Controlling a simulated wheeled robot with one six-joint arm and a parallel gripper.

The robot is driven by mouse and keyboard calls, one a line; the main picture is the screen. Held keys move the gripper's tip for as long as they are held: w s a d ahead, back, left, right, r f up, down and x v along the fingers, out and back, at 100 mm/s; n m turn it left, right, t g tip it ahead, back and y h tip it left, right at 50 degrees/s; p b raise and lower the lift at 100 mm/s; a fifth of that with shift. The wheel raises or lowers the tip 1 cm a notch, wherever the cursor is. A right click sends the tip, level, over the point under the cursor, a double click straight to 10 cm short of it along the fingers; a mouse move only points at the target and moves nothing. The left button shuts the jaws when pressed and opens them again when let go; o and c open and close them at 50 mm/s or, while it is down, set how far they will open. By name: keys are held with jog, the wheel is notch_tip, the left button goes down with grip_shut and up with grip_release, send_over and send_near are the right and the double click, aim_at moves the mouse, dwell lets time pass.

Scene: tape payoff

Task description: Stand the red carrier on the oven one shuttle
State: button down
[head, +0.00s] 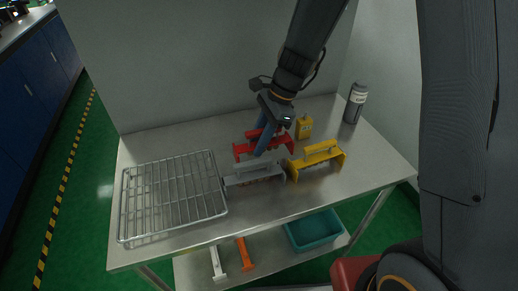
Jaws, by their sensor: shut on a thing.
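The red carrier (284,146) stands on the steel table, behind the grey carrier and partly hidden by my fingers. My gripper (261,154) reaches down in front of it, with blue fingers ending at the top handle of the grey carrier (240,179). The gripper looks shut on that handle. I cannot tell whether the grey carrier is lifted or touches the table. A wire rack (172,193) lies flat on the left of the table, close to the grey carrier's left end. No label shows which thing is the oven one shuttle.
A yellow carrier (318,159) stands right of the grey one. A small yellow container (304,128) and a grey canister (355,103) are behind. A teal bin (314,231), a white piece (217,263) and an orange piece (244,253) are below. The table's front right is clear.

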jog(key=shift+f, duration=1.55)
jog(key=shift+f, duration=0.2)
jog(key=c, duration=1.5)
grip_release()
jog(key=shift+o, duration=0.2)
jog(key=shift+r, duration=0.1)
